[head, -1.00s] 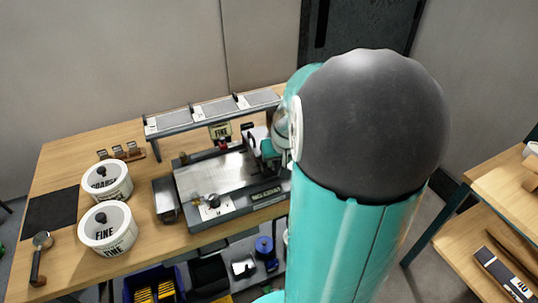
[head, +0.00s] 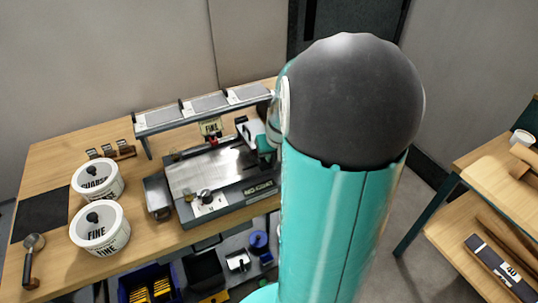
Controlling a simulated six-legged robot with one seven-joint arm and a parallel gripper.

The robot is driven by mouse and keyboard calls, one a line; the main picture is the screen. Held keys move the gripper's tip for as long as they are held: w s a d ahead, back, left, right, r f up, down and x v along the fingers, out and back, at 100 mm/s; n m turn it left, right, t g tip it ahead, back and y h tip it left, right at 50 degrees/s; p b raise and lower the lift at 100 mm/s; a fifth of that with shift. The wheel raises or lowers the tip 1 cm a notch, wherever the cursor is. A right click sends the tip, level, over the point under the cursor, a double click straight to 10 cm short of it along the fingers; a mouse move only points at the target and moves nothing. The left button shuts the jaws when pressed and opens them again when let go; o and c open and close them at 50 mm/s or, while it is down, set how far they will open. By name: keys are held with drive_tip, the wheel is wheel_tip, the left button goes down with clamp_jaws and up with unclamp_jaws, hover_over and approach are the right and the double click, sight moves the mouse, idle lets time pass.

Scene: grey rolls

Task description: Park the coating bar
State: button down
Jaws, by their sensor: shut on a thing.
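The coating machine (head: 235,200) stands on the wooden bench, with a bright flat bed (head: 222,168). A thin dark coating bar (head: 192,152) appears to lie along the back of the bed, with a brass-coloured left end. My gripper (head: 243,134) is at the back right of the bed, small and partly hidden by my own arm. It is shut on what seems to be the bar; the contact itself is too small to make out.
A grey shelf (head: 165,122) with several panels spans behind the machine. A coarse tub (head: 97,182) and a fine tub (head: 100,232) stand left, with a metal tray (head: 157,197) beside the machine. A dark mat (head: 40,215) lies far left. A second bench (head: 445,240) is at right.

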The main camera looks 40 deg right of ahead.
drive_tip(key=s+d, duration=0.2)
drive_tip(key=d, duration=0.6)
drive_tip(key=shift+s+d, duration=0.25)
drive_tip(key=shift+d, duration=0.05)
drive_tip(key=shift+r, duration=0.1)
drive_tip(key=c, duration=1.3)
unclamp_jaws()
drive_tip(key=shift+d, duration=0.2)
drive_tip(key=shift+a, duration=0.2)
drive_tip(key=v, duration=1.3)
drive_tip(key=shift+r, duration=0.35)
drive_tip(key=shift+s+a, duration=0.15)
